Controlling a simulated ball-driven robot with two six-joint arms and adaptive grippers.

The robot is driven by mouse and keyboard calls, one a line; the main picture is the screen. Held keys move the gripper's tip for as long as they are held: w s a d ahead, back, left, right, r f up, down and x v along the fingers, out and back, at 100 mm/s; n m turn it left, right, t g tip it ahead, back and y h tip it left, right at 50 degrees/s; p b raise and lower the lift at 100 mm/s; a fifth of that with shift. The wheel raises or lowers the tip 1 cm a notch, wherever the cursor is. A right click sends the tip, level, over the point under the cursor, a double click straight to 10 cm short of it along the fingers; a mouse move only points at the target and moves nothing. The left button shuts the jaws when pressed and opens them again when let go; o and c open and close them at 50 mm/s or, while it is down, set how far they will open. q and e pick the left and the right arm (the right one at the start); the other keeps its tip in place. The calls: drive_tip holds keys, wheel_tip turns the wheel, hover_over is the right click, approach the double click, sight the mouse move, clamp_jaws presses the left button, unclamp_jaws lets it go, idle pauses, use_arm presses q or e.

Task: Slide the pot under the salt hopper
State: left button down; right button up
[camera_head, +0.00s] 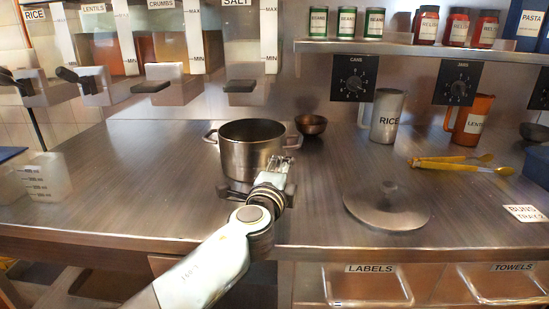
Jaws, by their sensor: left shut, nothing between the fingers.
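A steel pot (242,158) with two side handles stands upright and open on the steel counter. The salt hopper (240,35), labelled SALT, hangs on the back wall, with its dark outlet lever (239,86) above and behind the pot. My left gripper (283,162) is shut and empty at the pot's front right side, below the right handle. I cannot tell whether it touches the pot. The gripper and wrist hide the pot's lower right part. My right gripper is out of view.
A small brown bowl (312,124) sits right of the pot. A lid (387,207) lies at front right. A RICE jug (387,116), an orange jug (470,121) and yellow tongs (459,165) are farther right. The counter left of the pot (140,170) is clear.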

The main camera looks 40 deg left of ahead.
sight(273, 154)
use_arm(q)
drive_tip(key=shift+w+a, duration=0.2)
drive_tip(key=shift+a, duration=0.4)
drive_tip(key=shift+w+a, duration=0.2)
drive_tip(key=shift+a, duration=0.4)
drive_tip(key=shift+w+a, duration=0.1)
drive_tip(key=shift+a, duration=0.3)
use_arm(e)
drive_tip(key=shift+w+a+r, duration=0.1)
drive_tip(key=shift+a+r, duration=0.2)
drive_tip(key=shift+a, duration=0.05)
use_arm(q)
drive_tip(key=shift+w+a+f+b, duration=0.1)
drive_tip(key=shift+w+a+b, duration=0.25)
drive_tip(key=shift+a, duration=0.35)
drive_tip(key=shift+w+a, duration=0.1)
drive_tip(key=shift+a, duration=0.1)
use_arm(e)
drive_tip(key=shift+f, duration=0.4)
use_arm(q)
drive_tip(key=shift+d, duration=0.1)
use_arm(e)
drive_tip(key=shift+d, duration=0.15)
